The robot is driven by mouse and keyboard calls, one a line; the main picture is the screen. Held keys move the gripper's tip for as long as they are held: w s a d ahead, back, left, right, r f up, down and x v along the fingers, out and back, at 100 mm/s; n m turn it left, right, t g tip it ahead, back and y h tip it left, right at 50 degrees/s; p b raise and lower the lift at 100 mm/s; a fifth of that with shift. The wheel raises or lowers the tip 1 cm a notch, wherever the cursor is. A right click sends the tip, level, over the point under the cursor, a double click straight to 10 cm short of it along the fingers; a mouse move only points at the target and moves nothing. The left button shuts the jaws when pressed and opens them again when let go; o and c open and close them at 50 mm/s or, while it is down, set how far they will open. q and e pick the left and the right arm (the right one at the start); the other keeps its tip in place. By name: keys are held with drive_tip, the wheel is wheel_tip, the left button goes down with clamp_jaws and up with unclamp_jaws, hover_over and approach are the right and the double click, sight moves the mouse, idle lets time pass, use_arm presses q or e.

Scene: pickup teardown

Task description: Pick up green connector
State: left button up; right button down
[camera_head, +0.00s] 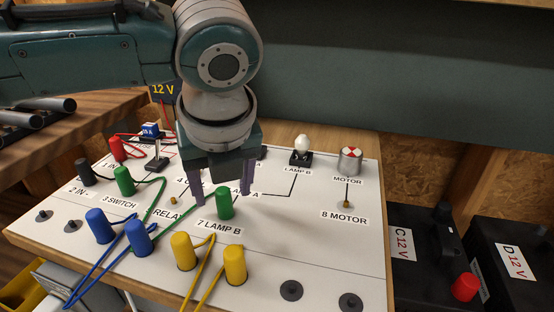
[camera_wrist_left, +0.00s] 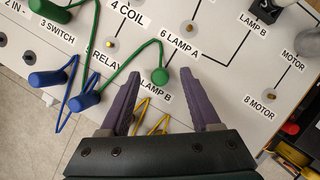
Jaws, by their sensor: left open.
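One green connector (camera_head: 225,205) stands on the white panel near the 7 LAMP B label. It also shows in the left wrist view (camera_wrist_left: 160,76), in line with the gap between the fingertips. A second green connector (camera_head: 124,181) stands further left near the 3 SWITCH label, joined by a green wire; it shows at the top left of the wrist view (camera_wrist_left: 48,10). My left gripper (camera_head: 224,196) is open and empty, pointing down with its purple fingers either side of the nearer connector in the picture. I cannot tell whether they touch it. My right gripper is not in view.
Blue connectors (camera_head: 101,226) and yellow connectors (camera_head: 183,251) with loose wires stand at the panel's front. A red connector (camera_head: 117,149), a bulb (camera_head: 302,146) and a motor (camera_head: 350,160) stand further back. Black 12 V batteries (camera_head: 419,250) sit right of the panel (camera_head: 310,240).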

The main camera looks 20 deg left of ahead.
use_arm(q)
drive_tip(key=shift+x, duration=1.05)
clamp_jaws()
